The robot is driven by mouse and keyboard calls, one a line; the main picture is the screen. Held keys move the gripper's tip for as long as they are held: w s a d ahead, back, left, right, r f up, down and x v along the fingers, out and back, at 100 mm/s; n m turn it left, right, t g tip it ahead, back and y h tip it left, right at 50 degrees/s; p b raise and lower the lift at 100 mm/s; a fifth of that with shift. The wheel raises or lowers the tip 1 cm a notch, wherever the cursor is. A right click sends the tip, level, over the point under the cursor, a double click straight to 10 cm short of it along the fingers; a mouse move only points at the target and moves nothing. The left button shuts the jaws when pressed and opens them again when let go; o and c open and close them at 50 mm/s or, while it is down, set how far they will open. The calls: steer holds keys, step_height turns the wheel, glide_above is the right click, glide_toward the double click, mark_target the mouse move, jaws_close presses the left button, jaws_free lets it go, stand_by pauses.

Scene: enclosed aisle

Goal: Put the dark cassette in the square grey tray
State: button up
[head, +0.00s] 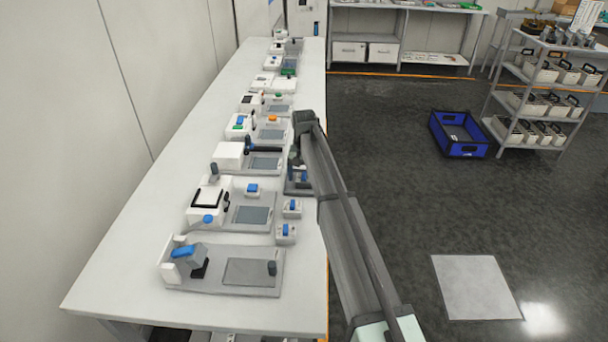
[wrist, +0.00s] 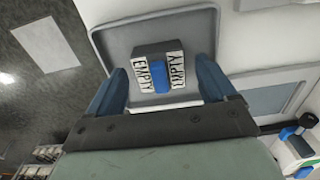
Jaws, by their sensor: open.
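A dark cassette (wrist: 148,49) with a blue middle and white labels reading "EMPTY" lies inside the square grey tray (wrist: 118,30) in the wrist view. My gripper (wrist: 162,72) is open, its two blue fingers on either side of the cassette in the picture. I see no finger clearly touching it, and their height above the tray floor is hard to tell. The near side of the tray is hidden behind my gripper. In the head view my gripper (head: 298,173) is over the right edge of the bench, and the cassette is not clear there.
The long white bench (head: 130,265) carries several grey stations with white devices. Small blue-topped blocks (head: 291,207) stand near its right edge. A blue crate (head: 459,134) is on the dark floor, beside a shelf rack (head: 550,95). The floor right of the bench is mostly free.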

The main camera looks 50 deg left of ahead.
mark_target(304, 174)
step_height(304, 174, up, 12)
steer(key=w+d+f+m+g+h, duration=0.1)
steer(key=w+d+f, duration=0.4)
steer(key=d+f, duration=0.6)
steer(key=w+d+f+m, duration=0.1)
steer(key=w+d+f, duration=0.3)
steer(key=d+f, duration=0.75)
steer(key=s+d+f+m+g, duration=0.1)
steer(key=d+f, duration=0.8)
steer(key=d, duration=0.4)
steer(key=s+d+f+m+g, duration=0.1)
steer(key=d+f, duration=0.9)
steer(key=d, duration=0.3)
steer(key=s+d+f+m+g, duration=0.1)
steer(key=s+d+f, duration=0.5)
steer(key=d, duration=0.4)
steer(key=s+d+f+m+g, duration=0.1)
steer(key=s+d+f, duration=0.3)
steer(key=s+d, duration=0.5)
steer(key=s+d+f+m+g, duration=0.1)
steer(key=s+d, duration=0.5)
steer(key=s, duration=0.4)
steer(key=s+d+f+m+y, duration=0.1)
steer(key=s+d, duration=0.6)
steer(key=s, duration=0.3)
steer(key=shift+d+f+m+g, duration=0.2)
steer(key=shift+f+m+g, duration=0.05)
steer(key=shift+m+g, duration=0.15)
